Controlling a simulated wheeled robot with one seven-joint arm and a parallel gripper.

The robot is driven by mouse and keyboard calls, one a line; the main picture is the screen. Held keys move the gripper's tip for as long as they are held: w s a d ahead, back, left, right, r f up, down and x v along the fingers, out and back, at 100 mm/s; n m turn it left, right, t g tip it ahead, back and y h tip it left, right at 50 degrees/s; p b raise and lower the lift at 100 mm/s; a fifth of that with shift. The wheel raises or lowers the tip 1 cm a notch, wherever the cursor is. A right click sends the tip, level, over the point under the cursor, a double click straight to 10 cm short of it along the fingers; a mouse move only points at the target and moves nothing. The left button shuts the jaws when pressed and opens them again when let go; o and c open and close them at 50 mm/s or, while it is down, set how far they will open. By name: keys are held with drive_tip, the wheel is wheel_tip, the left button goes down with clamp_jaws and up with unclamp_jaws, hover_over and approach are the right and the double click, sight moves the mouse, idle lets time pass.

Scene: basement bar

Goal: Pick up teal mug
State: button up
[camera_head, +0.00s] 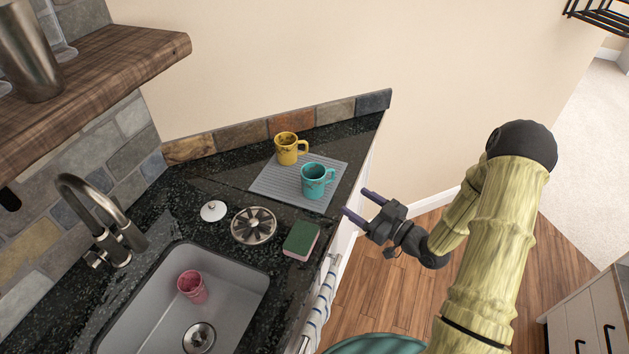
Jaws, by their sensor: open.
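The teal mug (313,182) stands upright on a grey ribbed mat (270,188) on the dark counter, with its handle toward the right. A yellow mug (286,149) stands just behind and left of it on the same mat. My gripper (356,203) is open and empty, with its two purple fingers pointing left toward the counter. It is to the right of and a little lower in the picture than the teal mug, apart from it, near the counter's right edge.
A green and pink sponge (301,239), a metal strainer (254,226) and a white round lid (213,211) lie in front of the mat. The sink (237,290) holds a red cup (192,286). A faucet (100,215) and wooden shelf (100,65) are at left. A striped towel (320,300) hangs in front.

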sight(322, 179)
drive_tip(key=p+x, duration=0.2)
drive_tip(key=x, duration=0.6)
drive_tip(key=shift+w+a, duration=0.25)
drive_tip(key=shift+a, duration=0.1)
drive_tip(key=shift+w+a+r+p, duration=0.2)
drive_tip(key=shift+w+a+p, duration=0.15)
drive_tip(key=shift+p, duration=0.3)
drive_tip(key=p+x, duration=0.1)
drive_tip(key=x, duration=0.2)
drive_tip(key=shift+a+p, duration=0.3)
drive_tip(key=shift+p, duration=0.1)
drive_tip(key=shift+w+a, duration=0.25)
drive_tip(key=shift+w, duration=0.05)
drive_tip(key=c, duration=0.8)
